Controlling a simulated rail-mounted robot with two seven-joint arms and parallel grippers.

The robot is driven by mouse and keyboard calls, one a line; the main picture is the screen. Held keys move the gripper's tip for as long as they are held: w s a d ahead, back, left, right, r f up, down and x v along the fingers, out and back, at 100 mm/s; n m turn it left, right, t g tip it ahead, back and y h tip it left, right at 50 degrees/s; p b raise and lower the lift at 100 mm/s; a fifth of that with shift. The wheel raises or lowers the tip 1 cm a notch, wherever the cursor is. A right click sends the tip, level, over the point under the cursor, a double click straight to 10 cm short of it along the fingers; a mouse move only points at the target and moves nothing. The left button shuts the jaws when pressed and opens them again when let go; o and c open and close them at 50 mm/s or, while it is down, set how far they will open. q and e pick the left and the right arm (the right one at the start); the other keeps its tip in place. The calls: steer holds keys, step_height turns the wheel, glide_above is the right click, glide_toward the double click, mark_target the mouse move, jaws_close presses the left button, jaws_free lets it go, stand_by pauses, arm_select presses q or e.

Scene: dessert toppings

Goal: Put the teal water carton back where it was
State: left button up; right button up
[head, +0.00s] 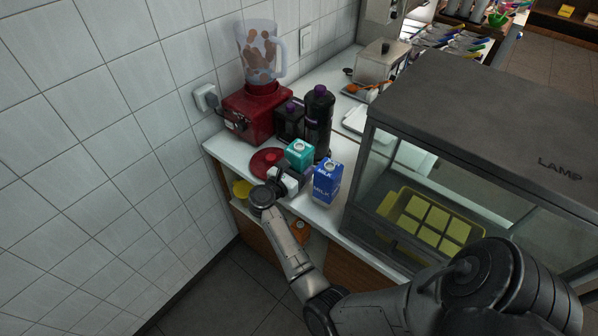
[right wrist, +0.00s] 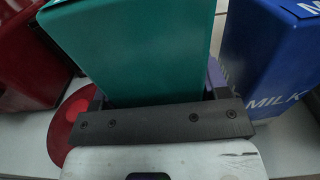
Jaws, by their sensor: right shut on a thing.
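The teal carton (head: 299,154) stands upright at the counter, near the front edge, between a red disc and a blue milk carton. My right gripper (head: 287,179) reaches it from the front and is shut on it. In the right wrist view the teal carton (right wrist: 135,50) fills the space between the fingers of my right gripper (right wrist: 157,95). Its base is hidden, so I cannot tell whether it touches the counter. My left gripper is not in view.
The blue milk carton (head: 327,184) stands close on the right. The red disc (head: 265,162) lies on the left. Dark bottles (head: 318,120) and a red blender (head: 250,112) stand behind. A glass case (head: 470,130) bounds the right side. A tiled wall (head: 110,120) is on the left.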

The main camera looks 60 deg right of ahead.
steer(key=shift+f, duration=1.05)
steer(key=shift+f, duration=0.1)
steer(key=shift+f+b, duration=0.15)
steer(key=shift+b, duration=0.25)
steer(key=o, duration=1.1)
steer(key=shift+a+r+p, duration=0.15)
steer(key=shift+r+p, duration=0.1)
steer(key=shift+p, duration=0.1)
steer(key=shift+w+a+b, duration=0.1)
steer(key=shift+w+a, duration=0.1)
steer(key=shift+a, duration=1)
steer(key=shift+w+a+b, duration=0.15)
steer(key=shift+a, duration=1)
steer(key=shift+w+a+b, duration=0.1)
steer(key=shift+w+a, duration=0.1)
steer(key=shift+a, duration=1)
